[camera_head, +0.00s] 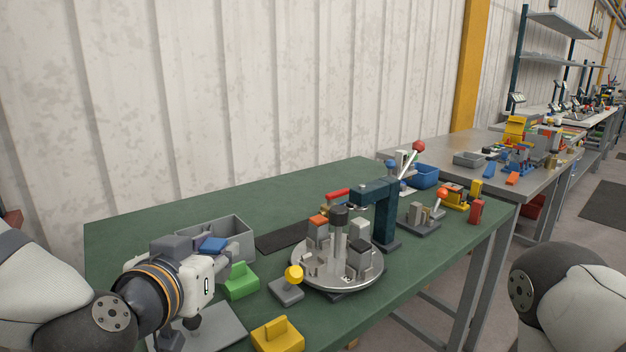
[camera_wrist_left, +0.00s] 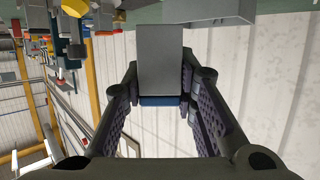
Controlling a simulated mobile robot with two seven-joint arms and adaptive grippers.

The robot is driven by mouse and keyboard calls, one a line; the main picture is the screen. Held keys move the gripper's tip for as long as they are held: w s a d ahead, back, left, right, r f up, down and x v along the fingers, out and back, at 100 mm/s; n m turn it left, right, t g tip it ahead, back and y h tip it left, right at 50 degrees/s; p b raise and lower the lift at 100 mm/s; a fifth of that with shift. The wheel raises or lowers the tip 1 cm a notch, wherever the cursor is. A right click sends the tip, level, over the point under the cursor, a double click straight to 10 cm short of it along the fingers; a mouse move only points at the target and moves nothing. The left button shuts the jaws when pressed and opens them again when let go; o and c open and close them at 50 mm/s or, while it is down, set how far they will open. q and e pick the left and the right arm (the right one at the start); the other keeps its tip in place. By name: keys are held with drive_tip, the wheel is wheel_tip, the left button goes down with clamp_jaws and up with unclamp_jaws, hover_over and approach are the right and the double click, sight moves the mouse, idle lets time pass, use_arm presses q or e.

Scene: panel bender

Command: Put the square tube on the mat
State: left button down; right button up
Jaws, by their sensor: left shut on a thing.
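My left gripper (camera_wrist_left: 160,82) is shut on a grey, square-sided piece, which I take for the square tube (camera_wrist_left: 160,58). A blue strip (camera_wrist_left: 160,101) shows at its near end between the finger pads. In the head view my left gripper (camera_head: 205,252) is in the front left, mostly hidden by its own wrist, with a blue patch by the fingers. A flat dark mat (camera_head: 282,237) lies on the green table behind the turntable and right of the grey bin. My right gripper is out of view; only its arm shows.
A grey bin (camera_head: 232,228) stands just behind the left gripper. A green block (camera_head: 241,281), a yellow-knobbed block (camera_head: 288,287) and a round turntable with grey blocks (camera_head: 312,283) stand to the right. A dark teal post (camera_head: 386,215) rises beyond the turntable. The table's back left is clear.

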use_arm(q)
drive_tip(key=d+r+m+g+h, duration=0.2)
drive_tip(key=d+r+m+h, duration=0.1)
drive_tip(key=d, duration=0.6)
drive_tip(key=s+d+r+m+g+h, duration=0.1)
drive_tip(key=d+r+m+g+h, duration=0.1)
drive_tip(key=d+m+h, duration=0.4)
drive_tip(key=d+g, duration=0.1)
drive_tip(key=d, duration=0.2)
drive_tip(key=shift+s+r+g+h, duration=0.15)
drive_tip(key=shift+r+g+h, duration=0.15)
drive_tip(key=shift+r+h, duration=0.1)
